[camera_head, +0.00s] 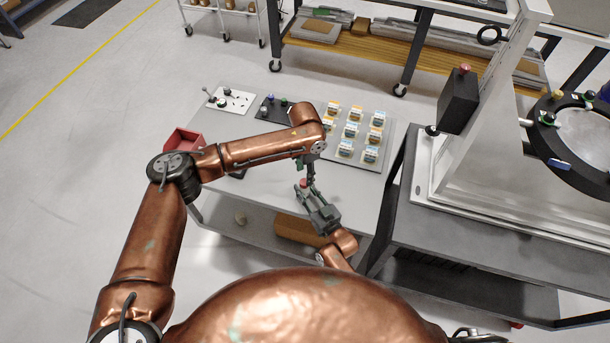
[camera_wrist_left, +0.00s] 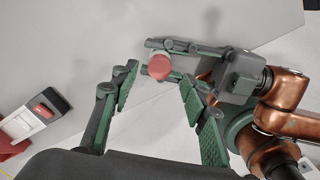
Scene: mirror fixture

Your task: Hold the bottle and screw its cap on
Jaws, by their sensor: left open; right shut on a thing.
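A round red cap (camera_wrist_left: 159,66) shows from above in the left wrist view, and as a small red spot in the head view (camera_head: 304,183). The bottle body under it is hidden, so I cannot tell how the cap sits on it. My right gripper (camera_head: 304,191) is shut on the bottle above the grey table; its fingers flank the red cap in the left wrist view. My left gripper (camera_wrist_left: 158,84) is open, pointing down from above, its green-padded fingers spread to either side of the cap and apart from it. In the head view its fingers are small and partly hidden.
The grey table (camera_head: 225,190) holds a tray of several small boxes (camera_head: 350,140), a red bin (camera_head: 183,141), a white plate with knobs (camera_head: 230,100) and a dark plate (camera_head: 275,108). A machine with a grey frame (camera_head: 470,160) stands at the right.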

